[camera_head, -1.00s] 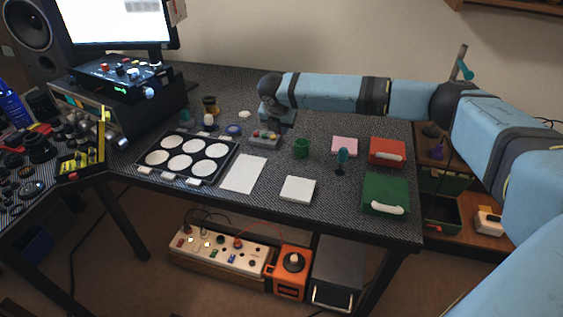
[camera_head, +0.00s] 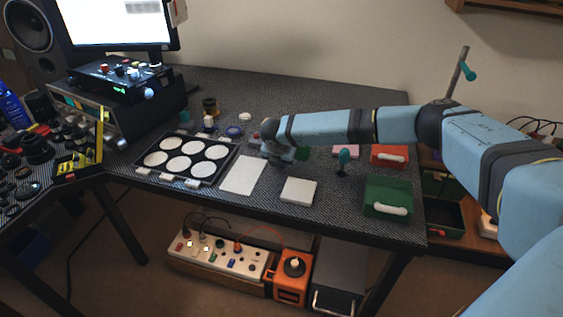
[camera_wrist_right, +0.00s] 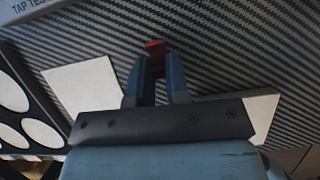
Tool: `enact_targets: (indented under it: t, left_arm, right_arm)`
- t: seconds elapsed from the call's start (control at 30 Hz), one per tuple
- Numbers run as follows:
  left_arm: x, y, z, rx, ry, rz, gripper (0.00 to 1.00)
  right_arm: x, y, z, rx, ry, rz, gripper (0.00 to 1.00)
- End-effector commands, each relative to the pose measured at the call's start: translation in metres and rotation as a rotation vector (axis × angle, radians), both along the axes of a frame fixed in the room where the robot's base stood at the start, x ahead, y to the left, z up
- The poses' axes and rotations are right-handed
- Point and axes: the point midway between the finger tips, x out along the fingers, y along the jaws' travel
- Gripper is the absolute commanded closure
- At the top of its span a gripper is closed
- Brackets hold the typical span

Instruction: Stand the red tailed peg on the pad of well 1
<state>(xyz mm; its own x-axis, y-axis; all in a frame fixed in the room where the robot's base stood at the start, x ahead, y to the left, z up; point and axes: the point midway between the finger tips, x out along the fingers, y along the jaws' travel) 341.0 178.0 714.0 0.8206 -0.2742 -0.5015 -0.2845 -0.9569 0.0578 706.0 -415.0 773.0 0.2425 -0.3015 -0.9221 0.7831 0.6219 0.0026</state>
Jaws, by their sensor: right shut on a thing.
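The red tailed peg (camera_wrist_right: 156,48) shows in the right wrist view as a small red piece between my fingertips. My right gripper (camera_wrist_right: 155,72) is shut on it. In the head view my right gripper (camera_head: 276,158) is over the table just right of the white sheet; the arm's end hides the peg there. The black tray (camera_head: 229,162) with several round white pads lies to the left of the gripper. Its edge also shows at the left of the right wrist view (camera_wrist_right: 42,112). I cannot read which well is number 1. My left gripper is out of view.
A white sheet (camera_head: 243,175) lies between tray and gripper. Small jars stand behind the tray.

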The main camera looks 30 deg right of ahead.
Motion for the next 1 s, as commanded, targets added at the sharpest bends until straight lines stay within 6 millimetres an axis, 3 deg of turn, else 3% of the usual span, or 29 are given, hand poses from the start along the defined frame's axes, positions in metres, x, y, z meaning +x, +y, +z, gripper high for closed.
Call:
enact_targets:
  t: [0.17,0.2,0.3,0.63,0.77,1.0]
  left_arm:
    - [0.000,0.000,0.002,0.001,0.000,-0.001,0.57]
    - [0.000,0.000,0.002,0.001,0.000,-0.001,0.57]
    - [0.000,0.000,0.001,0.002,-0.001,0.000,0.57]
    - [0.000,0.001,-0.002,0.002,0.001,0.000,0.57]
    - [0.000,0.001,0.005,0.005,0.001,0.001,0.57]
    - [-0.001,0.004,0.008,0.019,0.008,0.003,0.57]
  right_arm:
    - [0.000,0.000,-0.002,0.000,0.002,0.001,1.00]
    - [0.000,0.000,-0.002,0.000,0.000,0.000,0.78]
    - [0.000,0.000,-0.002,0.000,0.000,0.000,0.59]
    - [0.000,0.000,0.001,0.000,-0.001,0.000,0.59]
    - [-0.004,0.005,0.019,0.001,0.000,0.000,0.59]
    - [-0.017,0.021,0.068,0.001,-0.001,0.002,0.59]
